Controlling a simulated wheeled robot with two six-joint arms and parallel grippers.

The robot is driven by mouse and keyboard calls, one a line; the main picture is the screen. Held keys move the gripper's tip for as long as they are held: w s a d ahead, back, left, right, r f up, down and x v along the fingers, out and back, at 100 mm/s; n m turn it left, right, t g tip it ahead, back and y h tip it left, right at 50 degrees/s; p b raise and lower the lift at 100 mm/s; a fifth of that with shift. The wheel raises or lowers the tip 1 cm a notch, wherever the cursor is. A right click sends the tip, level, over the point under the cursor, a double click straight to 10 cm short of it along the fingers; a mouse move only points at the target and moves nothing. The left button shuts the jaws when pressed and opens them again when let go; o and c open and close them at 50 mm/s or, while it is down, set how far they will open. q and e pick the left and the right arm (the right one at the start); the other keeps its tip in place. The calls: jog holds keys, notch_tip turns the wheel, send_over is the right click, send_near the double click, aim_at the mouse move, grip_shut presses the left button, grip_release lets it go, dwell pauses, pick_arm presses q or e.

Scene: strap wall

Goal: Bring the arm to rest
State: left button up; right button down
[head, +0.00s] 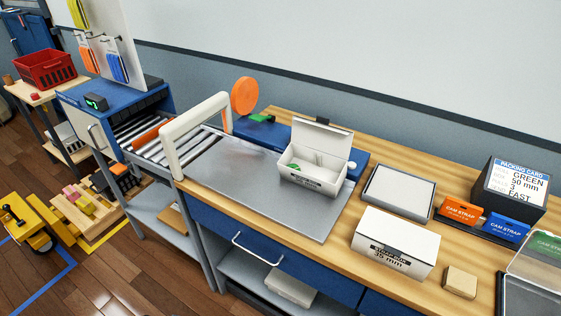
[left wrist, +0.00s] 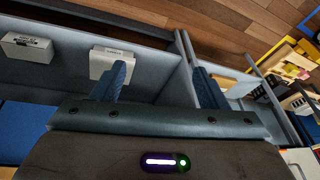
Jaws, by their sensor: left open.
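My left gripper (left wrist: 160,80) shows only in the left wrist view. Its two blue ribbed fingers stand wide apart with nothing held between them. Beyond the fingers is a grey shelf (left wrist: 62,75) with a white box (left wrist: 110,62) behind the finger at the left and another white box (left wrist: 27,47) farther left. Neither arm shows in the head view, and my right gripper is in neither view.
In the head view, the wooden bench (head: 335,243) carries an open white box (head: 312,180), a closed 35 mm box (head: 395,262), a grey tray (head: 398,192) and cam strap boxes. A white arch (head: 175,150) spans the roller conveyor. Wooden floor lies at the left.

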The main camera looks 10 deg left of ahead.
pick_arm(q)
notch_tip(320, 180, down, 30)
jog(key=s+a+r+g, duration=0.1)
jog(key=s+a, duration=0.1)
jog(key=a, duration=0.1)
jog(key=s+f+g+b, duration=0.1)
jog(key=s+f, duration=1.6)
jog(key=shift+s+a+f, duration=0.35)
jog(key=shift+s, duration=0.05)
